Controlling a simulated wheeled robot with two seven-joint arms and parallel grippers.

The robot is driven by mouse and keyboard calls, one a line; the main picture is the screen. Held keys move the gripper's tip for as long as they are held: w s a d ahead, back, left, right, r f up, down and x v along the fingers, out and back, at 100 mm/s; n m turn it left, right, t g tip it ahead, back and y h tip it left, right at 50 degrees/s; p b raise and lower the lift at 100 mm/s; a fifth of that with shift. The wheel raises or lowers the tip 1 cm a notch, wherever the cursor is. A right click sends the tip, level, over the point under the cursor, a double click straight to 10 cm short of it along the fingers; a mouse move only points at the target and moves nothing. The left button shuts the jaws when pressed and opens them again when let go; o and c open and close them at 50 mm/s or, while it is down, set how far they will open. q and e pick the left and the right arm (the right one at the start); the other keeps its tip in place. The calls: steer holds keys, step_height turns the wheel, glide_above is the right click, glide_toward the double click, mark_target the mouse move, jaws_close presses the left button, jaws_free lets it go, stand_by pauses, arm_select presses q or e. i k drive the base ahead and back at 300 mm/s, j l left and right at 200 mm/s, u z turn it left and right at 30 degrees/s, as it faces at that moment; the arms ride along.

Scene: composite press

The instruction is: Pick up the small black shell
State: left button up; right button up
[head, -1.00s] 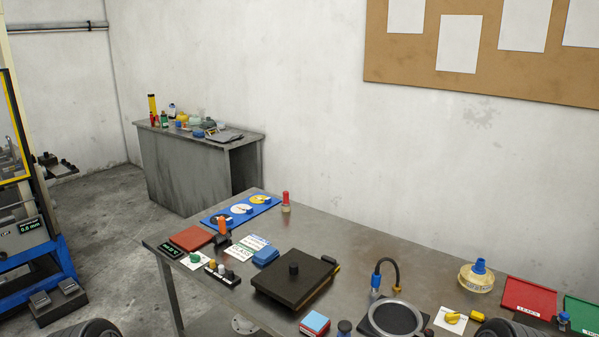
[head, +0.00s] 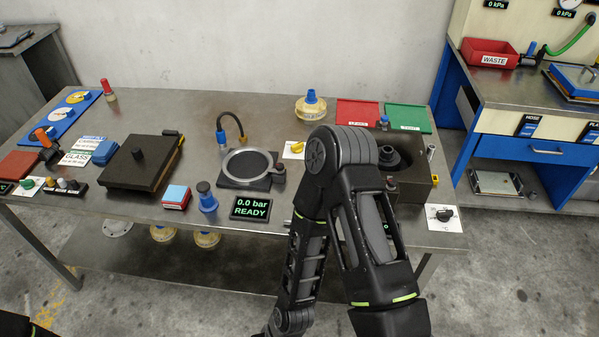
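I cannot pick out the small black shell with certainty. A dark rounded stepped form (head: 388,156) shows inside a dark open box (head: 412,184) at the right end of the table, partly hidden behind my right arm. I cannot tell whether it is the shell. My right arm rises in front of the table's right half, bent at its top, and its gripper is not visible. Only a dark bit of what may be my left arm shows at the bottom left corner; its gripper is out of view.
On the steel table (head: 270,108) are a black plate with a knob (head: 140,167), a ring fixture (head: 250,166), a red-and-blue block (head: 176,197), a display reading "0.0 bar READY" (head: 251,208), a red tray (head: 357,114) and a green tray (head: 408,118). A blue bench (head: 539,152) stands right.

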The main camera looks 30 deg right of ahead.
mark_target(391, 160)
steer(key=z, duration=1.2)
steer(key=l+z, duration=0.2)
steer(key=l, duration=0.2)
steer(key=l+z, duration=0.2)
steer(key=l, duration=0.2)
steer(key=i+l+z, duration=0.2)
steer(key=l, duration=0.2)
steer(key=l+z, duration=0.2)
steer(key=l, duration=0.2)
steer(key=i+l+z, duration=0.2)
steer(key=l, duration=0.15)
